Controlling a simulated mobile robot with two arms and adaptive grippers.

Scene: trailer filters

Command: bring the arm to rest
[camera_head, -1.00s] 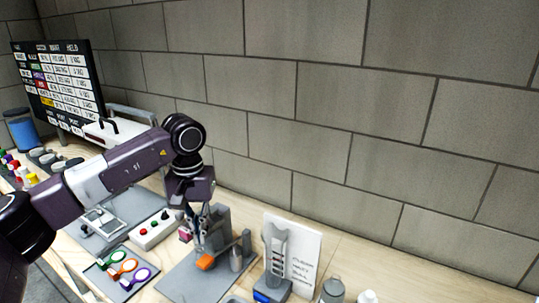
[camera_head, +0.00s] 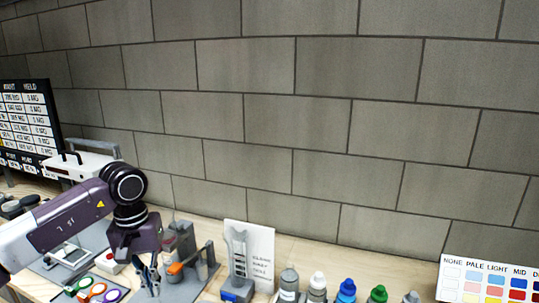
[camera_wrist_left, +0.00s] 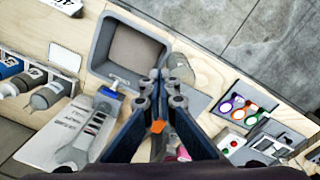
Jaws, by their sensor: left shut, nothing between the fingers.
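My left arm reaches in from the left in the head view. Its gripper (camera_head: 152,284) points down over the bench, in front of and slightly left of a grey fixture (camera_head: 181,242) with an orange part (camera_head: 175,268). In the left wrist view its two dark fingers (camera_wrist_left: 163,84) come together at the tips with nothing between them. Below the fingers are the bench top and the edge of a grey tray (camera_wrist_left: 137,50). My right gripper is in neither view.
A white card with a grey holder (camera_head: 240,262) stands right of the fixture. Several capped bottles (camera_head: 317,287) line the front, with a colour chart (camera_head: 488,283) at far right. Coloured rings (camera_head: 97,290) and a white device (camera_head: 82,166) are left. A block wall closes the back.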

